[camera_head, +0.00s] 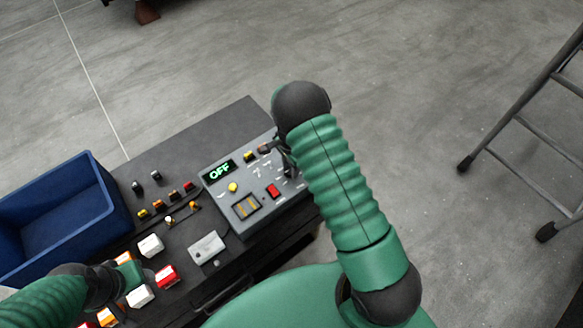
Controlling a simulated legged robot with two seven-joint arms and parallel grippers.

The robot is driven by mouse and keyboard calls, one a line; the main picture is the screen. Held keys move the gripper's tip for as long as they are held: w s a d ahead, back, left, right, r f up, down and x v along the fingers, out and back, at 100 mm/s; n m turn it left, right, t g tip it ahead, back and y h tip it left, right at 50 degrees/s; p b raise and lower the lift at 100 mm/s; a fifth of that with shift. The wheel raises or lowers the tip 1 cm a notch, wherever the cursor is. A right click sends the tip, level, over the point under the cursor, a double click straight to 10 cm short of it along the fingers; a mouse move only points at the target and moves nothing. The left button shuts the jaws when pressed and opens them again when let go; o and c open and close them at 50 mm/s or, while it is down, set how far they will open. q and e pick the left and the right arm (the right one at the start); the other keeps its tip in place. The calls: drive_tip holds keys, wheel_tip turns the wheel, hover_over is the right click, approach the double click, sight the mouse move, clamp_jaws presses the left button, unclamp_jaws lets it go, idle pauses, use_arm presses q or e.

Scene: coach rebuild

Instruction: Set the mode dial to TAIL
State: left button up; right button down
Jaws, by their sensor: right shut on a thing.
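A grey control panel (257,212) sits on the dark bench, with a small display (219,171) reading OFF in green. My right gripper (287,164) is at the panel's upper right part, beside white printed marks, and is shut on the mode dial. The dial is mostly hidden by the gripper and my green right arm, so its pointer and the TAIL label cannot be read. My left gripper (128,273) is low at the left, above white and orange blocks; its jaw opening is not clear.
A blue bin (108,192) stands at the bench's left. Red and white blocks, a grey plate (208,248) and several small coloured connectors lie between it and the panel. The panel also carries a yellow knob (233,187) and a red switch (273,191). A ladder (520,125) stands at right.

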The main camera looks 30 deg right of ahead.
use_arm(q)
drive_tip(key=shift+f, duration=0.1)
use_arm(e)
drive_tip(key=shift+s+a+f, duration=0.15)
drive_tip(key=shift+a, duration=0.25)
drive_tip(key=c, duration=1.1)
unclamp_jaws()
drive_tip(key=shift+o, duration=0.8)
drive_tip(key=shift+a+r, duration=0.1)
drive_tip(key=shift+r, duration=0.1)
drive_tip(key=r, duration=0.2)
drive_tip(key=r+b, duration=0.1)
drive_tip(key=r, duration=0.2)
drive_tip(key=r+b, duration=0.1)
drive_tip(key=r, duration=0.2)
drive_tip(key=shift+w+d+r, duration=0.2)
drive_tip(key=shift+w+d, duration=0.05)
drive_tip(key=shift+w, duration=0.05)
wheel_tip(320, 180, up, 8)
drive_tip(key=b, duration=0.1)
hover_over(289, 169)
use_arm(q)
drive_tip(key=f, duration=0.3)
drive_tip(key=shift+a+f, duration=0.25)
drive_tip(key=shift+a, duration=0.1)
use_arm(e)
drive_tip(key=shift+s+a+r, duration=0.1)
drive_tip(key=shift+a+r, duration=0.1)
drive_tip(key=shift+a, duration=0.2)
